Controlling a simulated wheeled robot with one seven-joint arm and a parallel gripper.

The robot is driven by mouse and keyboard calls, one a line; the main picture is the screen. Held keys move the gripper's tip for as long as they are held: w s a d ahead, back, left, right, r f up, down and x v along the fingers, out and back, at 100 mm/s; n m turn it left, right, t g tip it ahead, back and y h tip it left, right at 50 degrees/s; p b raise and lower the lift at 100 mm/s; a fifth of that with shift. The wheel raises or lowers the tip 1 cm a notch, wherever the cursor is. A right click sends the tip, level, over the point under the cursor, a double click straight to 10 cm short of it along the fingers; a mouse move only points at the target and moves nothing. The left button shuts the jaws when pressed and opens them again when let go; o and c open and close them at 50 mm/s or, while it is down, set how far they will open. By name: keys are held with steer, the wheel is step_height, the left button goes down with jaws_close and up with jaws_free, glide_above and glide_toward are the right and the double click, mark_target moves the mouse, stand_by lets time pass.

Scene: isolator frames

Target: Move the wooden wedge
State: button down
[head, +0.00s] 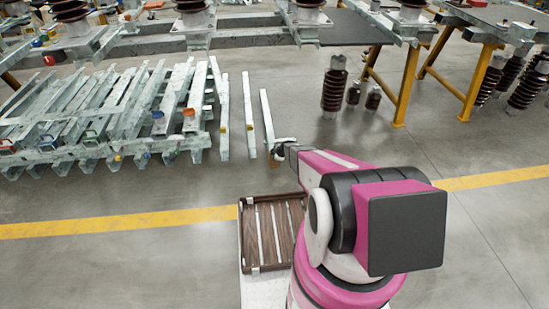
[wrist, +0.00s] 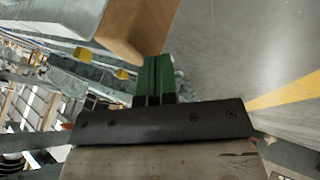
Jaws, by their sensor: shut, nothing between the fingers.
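A brown wooden piece, which looks like the wedge (wrist: 141,28), is at the top of the wrist view. It sits against a pale grey surface, and its upper part is cut off by the frame edge. My gripper (wrist: 157,65) has its green fingers together, with nothing held. The fingertips point toward the lower edge of the wooden piece; I cannot tell whether they touch it. In the head view my gripper (head: 281,149) is near the lower end of a single steel bar (head: 267,120).
A brown slatted tray (head: 247,240) is close beside my arm. Several grey steel frames (head: 95,115) lie to the left. Benches with yellow legs (head: 406,85) and dark ribbed insulators (head: 333,90) stand behind. The floor at the right is open, crossed by a yellow line (head: 490,180).

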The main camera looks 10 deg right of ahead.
steer(key=w, duration=0.6)
steer(key=shift+s, duration=0.1)
